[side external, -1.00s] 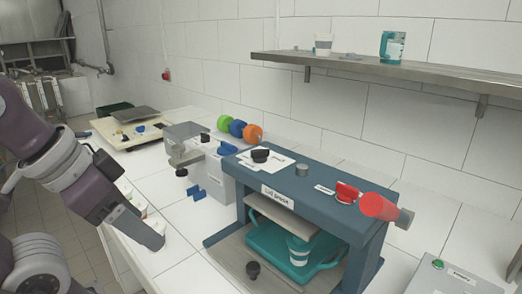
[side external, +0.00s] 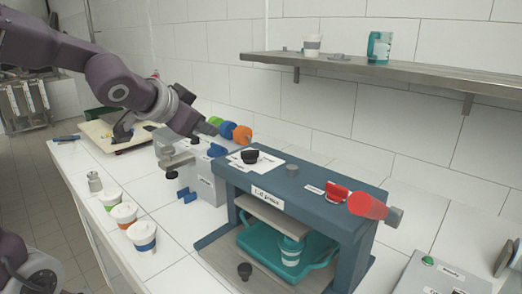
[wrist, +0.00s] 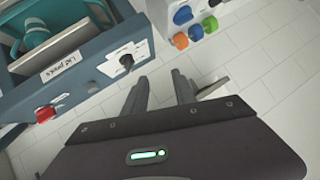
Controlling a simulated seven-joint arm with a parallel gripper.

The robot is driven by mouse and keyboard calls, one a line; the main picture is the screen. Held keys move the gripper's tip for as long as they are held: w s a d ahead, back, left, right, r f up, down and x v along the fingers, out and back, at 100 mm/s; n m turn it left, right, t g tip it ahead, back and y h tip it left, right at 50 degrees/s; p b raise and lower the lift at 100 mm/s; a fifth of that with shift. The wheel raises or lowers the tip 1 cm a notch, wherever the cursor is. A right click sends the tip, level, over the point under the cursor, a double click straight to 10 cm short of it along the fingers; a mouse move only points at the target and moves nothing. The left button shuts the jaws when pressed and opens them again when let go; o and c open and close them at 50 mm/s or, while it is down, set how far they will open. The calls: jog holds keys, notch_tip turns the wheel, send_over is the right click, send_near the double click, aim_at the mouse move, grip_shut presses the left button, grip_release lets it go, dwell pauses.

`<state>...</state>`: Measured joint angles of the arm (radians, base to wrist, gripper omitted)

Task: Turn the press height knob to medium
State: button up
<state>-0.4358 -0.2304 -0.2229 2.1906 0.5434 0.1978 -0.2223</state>
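The blue lid press (side external: 305,190) stands at the front right. A black knob (side external: 249,156) sits on a white label plate on its top left; the plate's small print is unreadable, so I cannot tell its setting. In the wrist view the black knob (wrist: 126,62) lies just beyond my left finger, apart from it. My gripper (wrist: 160,85) is open and empty, with its two fingers spread. In the side view my gripper (side external: 198,130) hangs behind and left of the knob, its fingertips hard to make out.
A red knob (side external: 336,191) and a red cylinder (side external: 367,205) are on the press's right. A teal tray (side external: 262,247) holds a cup inside. Green, blue and orange round parts (side external: 242,135) are beside the arm. Several lidded cups (side external: 141,236) stand at left.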

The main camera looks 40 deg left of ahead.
jog(key=w+f+m+t+h, duration=0.1)
jog(key=w+h, duration=0.1)
jog(key=w, duration=0.1)
jog(key=w+f+m+t+h, duration=0.1)
jog(key=w+h, duration=0.1)
jog(key=w, duration=0.2)
jog(key=w+f+m+t+h, duration=0.1)
jog(key=w+t+h, duration=0.1)
jog(key=w+h, duration=0.1)
jog(key=shift+w+a+f+m, duration=0.15)
jog(key=shift+a+f+m, duration=0.15)
jog(key=shift+f, duration=0.05)
jog(key=h, duration=0.3)
jog(key=shift+s+d+m+t, duration=0.25)
jog(key=shift+m+t, duration=0.05)
jog(key=shift+m, duration=0.1)
jog(key=h, duration=0.1)
jog(key=s+h, duration=0.1)
jog(key=shift+s+r+m+h, duration=0.25)
jog(key=shift+r+m+h, duration=0.05)
jog(key=shift+h, duration=0.1)
send_near(261, 160)
jog(key=w+r, duration=0.1)
jog(key=d+r, duration=0.1)
jog(key=w+r, duration=0.1)
jog(key=shift+w+d, duration=0.3)
jog(key=x, duration=0.7)
grip_shut()
